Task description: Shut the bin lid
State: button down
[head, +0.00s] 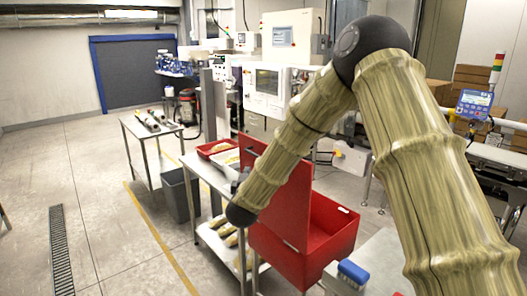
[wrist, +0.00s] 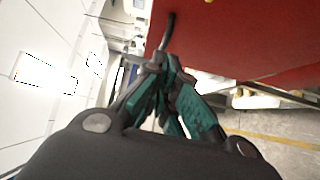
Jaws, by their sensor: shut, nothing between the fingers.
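The red bin (head: 335,222) stands to the right of centre in the head view, its interior partly exposed. Its red lid (head: 283,190) stands open and roughly upright along the bin's left side. The lid appears as a large red surface (wrist: 240,35) across the top right of the wrist view. My gripper (wrist: 160,66) has its teal fingers together and empty, close to the lid's face; I cannot tell whether they touch it. A dark curved bar (wrist: 168,32) shows just beyond the fingertips. In the head view my arm reaches over to the lid's left side and the fingers are not clear.
A metal table with a red tray (head: 217,148) stands left of the lid, with several wrapped items (head: 222,229) on its lower shelf. A blue brush (head: 352,272) lies on a grey surface in front of the bin. A grey waste bin (head: 180,195) stands further left. Open floor lies at left.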

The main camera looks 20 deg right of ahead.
jog(key=w+d+r+p, duration=0.2)
jog(key=w+d+p, duration=0.5)
jog(key=w, duration=0.4)
jog(key=shift+d+r+p, duration=0.3)
jog(key=shift+d+r, duration=0.05)
jog(key=shift+d, duration=0.35)
jog(key=shift+w+d, duration=0.15)
